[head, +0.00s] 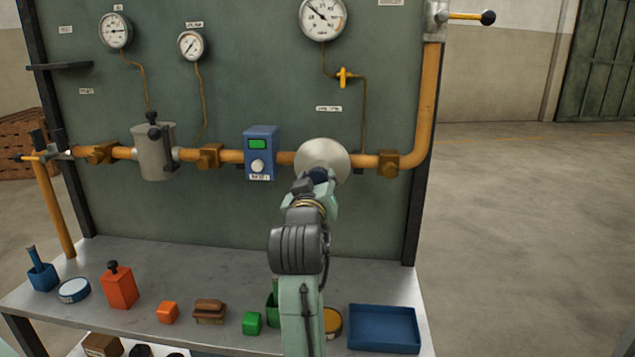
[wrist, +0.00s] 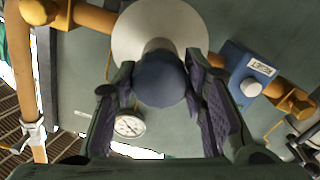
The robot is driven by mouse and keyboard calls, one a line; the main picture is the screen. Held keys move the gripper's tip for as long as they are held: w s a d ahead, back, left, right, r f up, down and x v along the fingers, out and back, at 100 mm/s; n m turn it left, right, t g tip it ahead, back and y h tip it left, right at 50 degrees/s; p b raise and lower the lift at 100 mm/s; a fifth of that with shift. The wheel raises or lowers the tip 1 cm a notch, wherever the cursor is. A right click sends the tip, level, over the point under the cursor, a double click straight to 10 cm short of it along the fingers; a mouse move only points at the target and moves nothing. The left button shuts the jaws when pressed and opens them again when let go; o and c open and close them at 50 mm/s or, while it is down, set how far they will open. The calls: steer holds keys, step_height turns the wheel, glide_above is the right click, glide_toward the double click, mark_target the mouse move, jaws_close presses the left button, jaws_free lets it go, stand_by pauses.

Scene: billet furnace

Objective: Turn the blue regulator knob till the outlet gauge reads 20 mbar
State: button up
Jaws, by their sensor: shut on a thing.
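The blue regulator knob (wrist: 160,78) sits at the centre of a round pale regulator disc (head: 323,158) on the yellow pipe. My gripper (wrist: 163,92) is shut on the knob, with one finger on each side of it in the wrist view. In the head view my gripper (head: 320,178) reaches the disc from the front and mostly hides the knob. The large gauge (head: 323,18) above the regulator has its needle pointing to the upper left; its figures are too small to read surely. A gauge also shows in the wrist view (wrist: 129,126).
A blue box (head: 261,153) with a green display and white knob is left of the regulator. A small yellow valve (head: 343,77) hangs below the large gauge. The bench (head: 190,262) holds several small blocks and a blue tray (head: 384,328).

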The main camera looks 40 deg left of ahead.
steer(key=shift+m, duration=1)
steer(key=o, duration=1.1)
steer(key=shift+o, duration=0.2)
steer(key=v, duration=1.2)
steer(key=shift+s+a, duration=0.1)
